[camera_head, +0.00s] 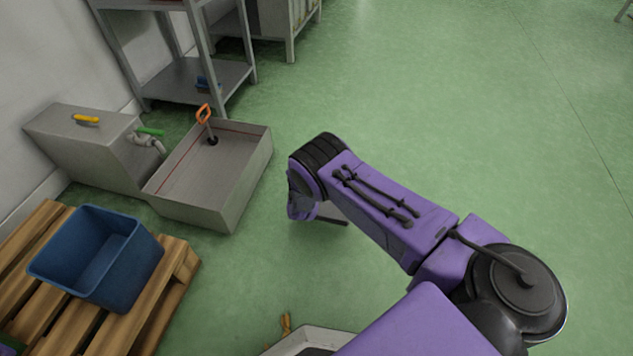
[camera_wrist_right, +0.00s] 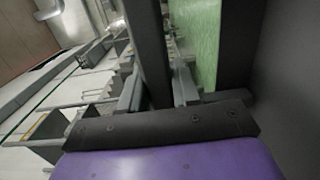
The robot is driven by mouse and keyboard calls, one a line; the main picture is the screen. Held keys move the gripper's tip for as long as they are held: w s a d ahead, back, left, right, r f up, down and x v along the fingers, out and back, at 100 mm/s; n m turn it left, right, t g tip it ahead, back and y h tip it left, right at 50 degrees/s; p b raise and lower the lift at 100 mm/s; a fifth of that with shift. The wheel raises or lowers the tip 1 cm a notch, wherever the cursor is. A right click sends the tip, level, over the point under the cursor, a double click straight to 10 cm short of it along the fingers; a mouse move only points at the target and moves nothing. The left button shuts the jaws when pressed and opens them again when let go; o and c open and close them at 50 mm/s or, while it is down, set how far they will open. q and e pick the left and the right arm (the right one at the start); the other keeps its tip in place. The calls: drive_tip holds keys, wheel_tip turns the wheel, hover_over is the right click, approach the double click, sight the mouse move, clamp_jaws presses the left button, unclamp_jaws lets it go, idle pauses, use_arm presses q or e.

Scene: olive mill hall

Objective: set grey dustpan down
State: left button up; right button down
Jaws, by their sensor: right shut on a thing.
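My right arm reaches out from the lower right in the head view, with its wrist bent down over the green floor. My right gripper (camera_wrist_right: 158,92) shows in the right wrist view, shut on a dark grey bar that looks like part of the grey dustpan (camera_wrist_right: 150,45). A broad plain grey surface fills the right edge of that view; I cannot tell if it belongs to the dustpan. In the head view the wrist hides most of what is held, and only a thin dark bar sticks out beside it. My left gripper is out of view.
A grey open basin (camera_head: 205,205) with an orange-handled tool (camera_head: 204,115) stands left of my wrist. A blue bin (camera_head: 125,275) sits on a wooden pallet (camera_head: 175,295) at lower left. A metal shelf (camera_head: 185,78) stands behind. The green floor (camera_head: 450,110) is clear beyond my arm.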

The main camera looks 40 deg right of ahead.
sight(327, 212)
drive_tip(key=s+a+f+b, duration=0.3)
drive_tip(key=s+a+f, duration=0.3)
drive_tip(key=f, duration=0.1)
drive_tip(key=shift+s+a+b, duration=0.25)
drive_tip(key=shift+b, duration=0.05)
use_arm(q)
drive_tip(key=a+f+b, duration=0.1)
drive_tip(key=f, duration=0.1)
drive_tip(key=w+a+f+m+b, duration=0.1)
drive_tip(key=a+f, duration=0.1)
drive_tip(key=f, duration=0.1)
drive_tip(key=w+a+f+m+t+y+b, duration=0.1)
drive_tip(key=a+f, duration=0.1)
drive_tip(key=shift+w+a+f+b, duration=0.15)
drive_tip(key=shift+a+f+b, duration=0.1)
drive_tip(key=shift+b, duration=0.1)
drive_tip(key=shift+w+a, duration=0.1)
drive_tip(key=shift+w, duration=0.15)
use_arm(e)
drive_tip(key=a+f, duration=0.1)
drive_tip(key=f, duration=0.1)
drive_tip(key=s+f, duration=0.1)
drive_tip(key=f, duration=0.1)
drive_tip(key=s+a+f, duration=0.1)
drive_tip(key=f, duration=0.2)
drive_tip(key=shift+s+a, duration=0.25)
drive_tip(key=shift+a, duration=0.1)
drive_tip(key=shift+r, duration=0.2)
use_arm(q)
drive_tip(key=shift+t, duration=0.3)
